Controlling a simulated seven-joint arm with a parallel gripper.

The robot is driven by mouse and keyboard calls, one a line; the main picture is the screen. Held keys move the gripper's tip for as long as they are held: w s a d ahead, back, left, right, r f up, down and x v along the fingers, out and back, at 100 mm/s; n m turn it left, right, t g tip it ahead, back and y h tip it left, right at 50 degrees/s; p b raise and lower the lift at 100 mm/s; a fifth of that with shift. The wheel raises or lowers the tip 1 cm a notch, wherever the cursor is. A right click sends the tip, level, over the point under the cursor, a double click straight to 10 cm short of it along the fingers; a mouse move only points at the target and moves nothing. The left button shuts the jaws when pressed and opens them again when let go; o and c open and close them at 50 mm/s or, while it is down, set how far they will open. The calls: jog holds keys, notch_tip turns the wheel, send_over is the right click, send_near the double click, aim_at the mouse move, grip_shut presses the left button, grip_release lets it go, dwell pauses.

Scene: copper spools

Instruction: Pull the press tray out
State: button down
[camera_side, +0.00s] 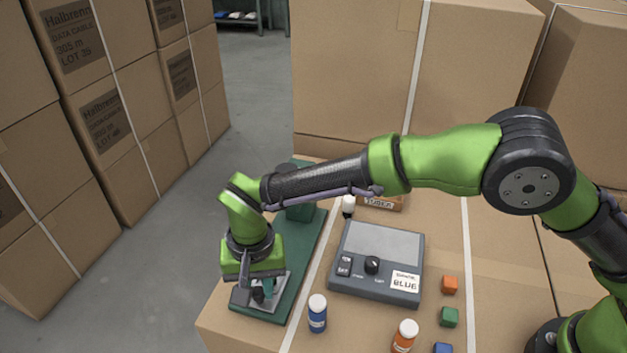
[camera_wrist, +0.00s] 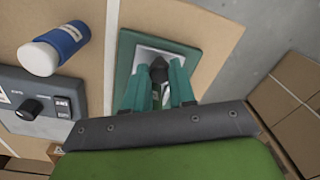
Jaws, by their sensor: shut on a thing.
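The press has a long dark green base (camera_side: 308,255) at the left of the carton top, with its upright part mostly behind my arm. The pale metal press tray (camera_side: 283,287) lies at the base's near end and carries a dark knob. The tray (camera_wrist: 181,60) and the knob (camera_wrist: 159,70) also show in the wrist view. My gripper (camera_side: 264,293) points down over the tray. In the wrist view its teal fingers (camera_wrist: 160,82) are on either side of the knob, shut on it. The fingers hide part of the tray.
A grey control box (camera_side: 375,262) with a switch, dial and "BLUE" label stands right of the press. A blue-labelled bottle (camera_side: 317,314) is near the base; an orange one (camera_side: 405,336) is farther right. Small cubes (camera_side: 449,317) lie at right. The carton edge is close at left.

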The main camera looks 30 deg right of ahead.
aim_at(261, 292)
jog(key=shift+s+a, duration=0.25)
jog(key=shift+a, duration=0.05)
jog(key=c, duration=1.2)
grip_release()
jog(key=shift+o, duration=1.3)
jog(key=shift+w+d, duration=0.1)
notch_tip(261, 292, up, 17)
jog(key=shift+d, duration=0.3)
